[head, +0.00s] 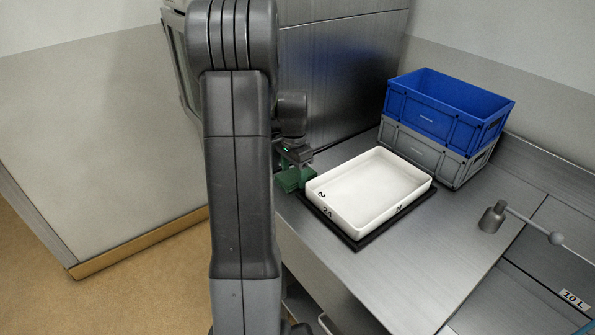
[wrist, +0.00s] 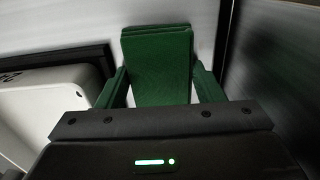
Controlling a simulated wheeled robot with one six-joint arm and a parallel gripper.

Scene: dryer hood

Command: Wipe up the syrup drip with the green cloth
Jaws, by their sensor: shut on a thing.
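My gripper (wrist: 157,88) is shut on the green cloth (wrist: 158,50), which looks like a thick folded block between the two fingers in the wrist view. In the head view the cloth (head: 291,179) shows low at the metal counter, just left of the white tray. My own arm hides part of that area. I cannot tell whether the cloth touches the counter. No syrup drip can be made out in either view.
A white tray (head: 345,222) stands on a black mat (head: 352,243) close beside my gripper. A blue crate (head: 445,108) sits on a grey crate (head: 428,152) at the back. A metal fixture (head: 493,216) with a rod stands at right. The counter's front middle (head: 400,280) is clear.

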